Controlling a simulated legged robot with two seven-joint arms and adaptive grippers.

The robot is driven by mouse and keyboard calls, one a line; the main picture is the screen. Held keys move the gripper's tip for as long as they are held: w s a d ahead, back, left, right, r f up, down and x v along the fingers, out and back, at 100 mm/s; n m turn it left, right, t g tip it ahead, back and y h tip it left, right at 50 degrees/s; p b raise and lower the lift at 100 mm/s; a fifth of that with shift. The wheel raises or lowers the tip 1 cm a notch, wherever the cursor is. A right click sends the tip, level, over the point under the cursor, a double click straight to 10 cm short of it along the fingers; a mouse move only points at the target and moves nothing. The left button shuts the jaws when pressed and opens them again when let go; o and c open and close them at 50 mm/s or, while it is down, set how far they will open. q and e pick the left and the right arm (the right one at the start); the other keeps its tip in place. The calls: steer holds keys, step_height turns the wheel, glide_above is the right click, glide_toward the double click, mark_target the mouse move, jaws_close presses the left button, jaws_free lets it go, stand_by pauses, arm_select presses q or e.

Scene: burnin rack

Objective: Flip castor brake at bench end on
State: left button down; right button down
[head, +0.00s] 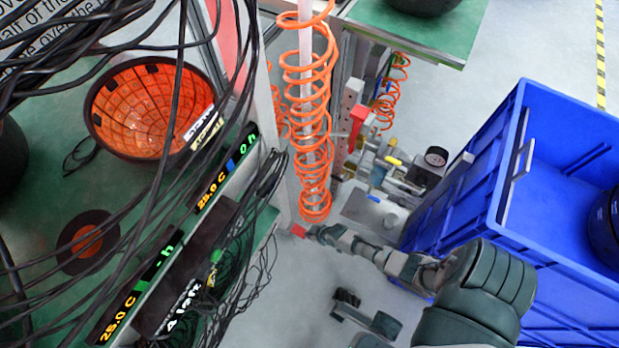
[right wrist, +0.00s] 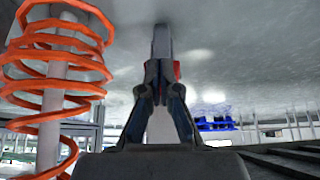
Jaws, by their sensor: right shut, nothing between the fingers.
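A small red piece (head: 298,231), which looks like the castor brake tab, shows low at the bench end, near the foot of the orange coiled hose. My right gripper (head: 313,234) is shut and empty, with its tips close beside the red piece. In the right wrist view, the shut fingers (right wrist: 161,70) point at a grey upright part, with red (right wrist: 177,69) showing just behind them. I cannot tell whether they touch it. The castor wheel is not clearly visible, and the tab's position cannot be read. My left gripper is not in view.
The orange coiled hose (head: 305,110) hangs close to my right gripper and also shows in the right wrist view (right wrist: 58,72). A blue crate (head: 470,180) stands at right. Valve fittings (head: 390,165) sit behind. The green bench (head: 40,190) holds an orange bowl (head: 145,110) and black cables.

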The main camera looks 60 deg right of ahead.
steer(key=shift+s, duration=0.1)
steer(key=v, duration=0.7)
steer(key=shift+r, duration=0.15)
steer(key=shift+s, duration=0.1)
stand_by(0.4)
